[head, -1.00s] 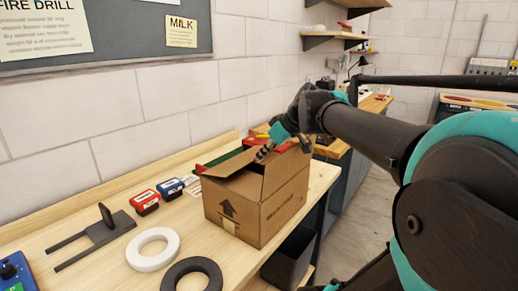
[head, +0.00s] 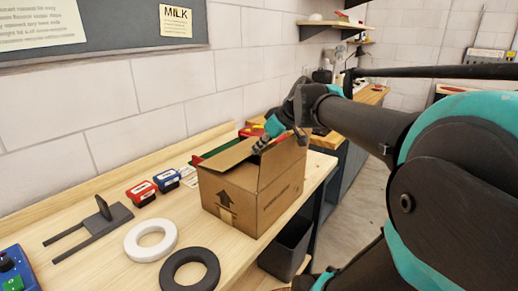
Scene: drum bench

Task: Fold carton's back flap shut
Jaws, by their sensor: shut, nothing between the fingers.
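The brown cardboard carton (head: 233,202) stands on the wooden bench with its top at least partly open. One flap (head: 228,154) sticks out and up at its left side. My gripper (head: 259,147) is shut and empty, tilted down at the carton's top, behind the near edge. Its fingertips are close to the opening, but I cannot tell whether they touch a flap. The far part of the top, with the back flap, is largely hidden by the near wall and my gripper, so its angle is unclear.
Left of the carton are a red box (head: 141,193), a blue box (head: 167,180) and a dark forked bracket (head: 92,229). A white ring (head: 150,240) and a black ring (head: 189,271) lie in front. A dark bin (head: 287,249) is below the bench's right edge.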

